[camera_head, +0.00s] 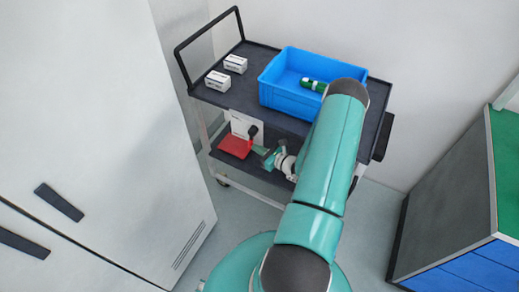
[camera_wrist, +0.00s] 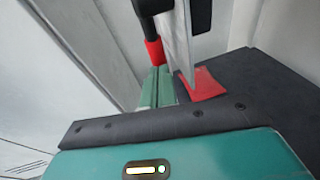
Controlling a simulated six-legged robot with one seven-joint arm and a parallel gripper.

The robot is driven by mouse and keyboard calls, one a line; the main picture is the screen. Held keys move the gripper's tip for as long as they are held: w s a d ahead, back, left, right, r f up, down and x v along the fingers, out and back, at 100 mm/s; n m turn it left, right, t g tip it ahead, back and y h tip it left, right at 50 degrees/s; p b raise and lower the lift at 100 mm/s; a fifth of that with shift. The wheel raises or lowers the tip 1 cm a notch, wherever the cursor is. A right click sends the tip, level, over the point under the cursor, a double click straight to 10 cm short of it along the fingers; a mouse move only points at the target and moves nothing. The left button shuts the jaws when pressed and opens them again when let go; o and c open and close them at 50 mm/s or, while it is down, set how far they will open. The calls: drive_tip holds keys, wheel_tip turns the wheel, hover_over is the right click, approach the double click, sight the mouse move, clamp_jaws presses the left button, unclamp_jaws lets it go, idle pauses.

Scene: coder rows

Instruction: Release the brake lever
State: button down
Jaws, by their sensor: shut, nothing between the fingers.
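A flat red part (camera_head: 236,146) shows low on the front of the cart, beside a black knob (camera_head: 253,130). In the wrist view a red plate (camera_wrist: 203,84) lies right of my fingers. A red sleeve on a black rod (camera_wrist: 154,50) stands just beyond the fingertips; I take it as part of the brake lever. My gripper (camera_head: 260,151) is shut and empty, close to the right of the red part. In the wrist view its green fingers (camera_wrist: 157,76) point towards the red sleeve; whether they touch it cannot be told.
The cart's dark top (camera_head: 255,52) carries a blue bin (camera_head: 285,98) with a green cylinder (camera_head: 313,85) in it and two small white boxes (camera_head: 218,81). A tall white cabinet (camera_head: 90,120) stands left. A green-topped bench (camera_head: 506,165) stands right.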

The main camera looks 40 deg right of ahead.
drive_tip(key=w+t, duration=0.1)
drive_tip(key=t, duration=0.1)
drive_tip(key=w+a+t, duration=0.1)
drive_tip(key=t, duration=0.1)
drive_tip(key=w+m+t, duration=0.1)
drive_tip(key=shift+w+a+f+t, duration=0.2)
drive_tip(key=shift+w+f+t, duration=0.2)
drive_tip(key=shift+w+a+r, duration=0.15)
drive_tip(key=shift+w, duration=0.45)
